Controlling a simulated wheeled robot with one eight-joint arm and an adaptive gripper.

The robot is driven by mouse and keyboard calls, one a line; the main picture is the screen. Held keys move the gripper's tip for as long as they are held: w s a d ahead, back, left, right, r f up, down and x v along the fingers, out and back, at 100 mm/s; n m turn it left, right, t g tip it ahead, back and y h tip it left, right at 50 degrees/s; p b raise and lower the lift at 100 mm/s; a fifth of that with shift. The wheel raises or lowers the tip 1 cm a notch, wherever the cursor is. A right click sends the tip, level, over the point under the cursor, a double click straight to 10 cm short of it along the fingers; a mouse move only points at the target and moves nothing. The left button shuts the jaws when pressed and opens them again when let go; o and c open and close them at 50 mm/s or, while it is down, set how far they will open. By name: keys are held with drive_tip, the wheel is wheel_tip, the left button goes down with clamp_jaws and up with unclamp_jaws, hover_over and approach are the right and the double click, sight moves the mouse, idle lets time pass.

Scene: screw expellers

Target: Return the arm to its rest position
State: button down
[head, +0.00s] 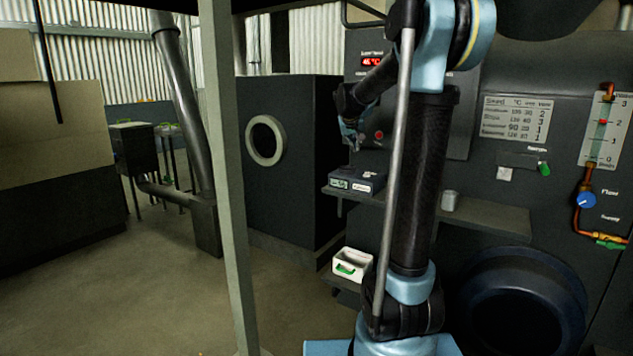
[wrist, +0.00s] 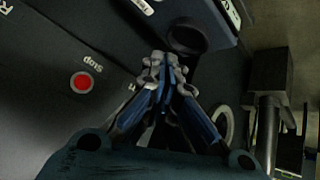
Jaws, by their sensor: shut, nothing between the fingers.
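My gripper (head: 354,143) is in front of the dark machine panel in the head view, above a small dark box with a display (head: 357,181) on the shelf. In the wrist view my gripper (wrist: 164,62) has its blue-sided fingers together at the tips, with nothing held. A red stop button (wrist: 82,82) is on the panel left of the fingers there. It also shows in the head view just right of my gripper (head: 379,135). My arm rises from the lower middle, and its forearm reaches back toward the panel.
A grey shelf (head: 490,217) carries a small metal cup (head: 449,201). A white bin (head: 351,264) with a green marking sits lower down. A pale post (head: 229,180) stands left of my arm. The panel has a blue valve handle (head: 586,200). Open floor lies at the left.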

drive_tip(key=s+d+f+g+y, duration=0.15)
drive_tip(key=s+f, duration=0.35)
drive_tip(key=s, duration=0.8)
drive_tip(key=s+f+g+h, duration=0.15)
drive_tip(key=s+f, duration=0.25)
drive_tip(key=s, duration=0.9)
drive_tip(key=s+a+f+g+y, duration=0.1)
drive_tip(key=s+f, duration=0.6)
drive_tip(key=s, duration=0.3)
drive_tip(key=s+f+g+y, duration=0.1)
drive_tip(key=s+f+g, duration=0.1)
drive_tip(key=s+f, duration=0.6)
drive_tip(key=s, duration=0.3)
drive_tip(key=shift+s+a+f+y, duration=0.15)
drive_tip(key=shift+a+f+y, duration=0.1)
drive_tip(key=shift+a+y, duration=0.15)
